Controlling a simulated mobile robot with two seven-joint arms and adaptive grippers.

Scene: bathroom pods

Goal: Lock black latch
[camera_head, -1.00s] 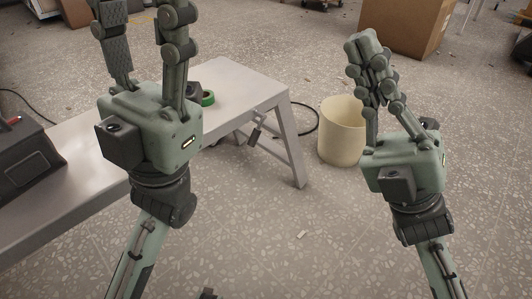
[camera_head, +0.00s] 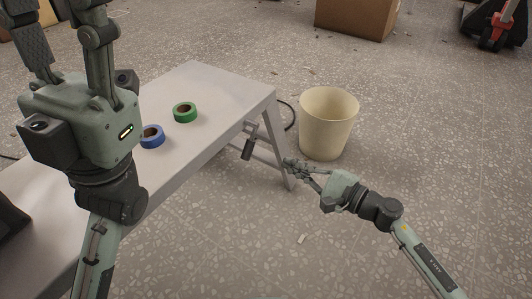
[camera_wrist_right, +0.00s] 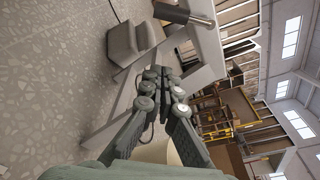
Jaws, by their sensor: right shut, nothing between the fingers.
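A small dark piece, which may be the black latch (camera_head: 248,147), hangs under the near right end of the grey table, by its legs. A dark cylinder with a bright metal end (camera_wrist_right: 184,14), at the top of the right wrist view, may be the same part. My right gripper (camera_head: 289,164) is shut and empty, low beside the table's end leg, to the right of the dark piece and apart from it. Its closed fingers also show in the wrist view (camera_wrist_right: 162,78). My left gripper (camera_head: 65,25) is raised over the table with fingers spread; its tips are cut off.
A green tape roll (camera_head: 185,112) and a blue tape roll (camera_head: 152,136) lie on the table (camera_head: 222,92). A cream bin (camera_head: 327,125) stands just beyond my right gripper. A cardboard box (camera_head: 355,15) is farther back.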

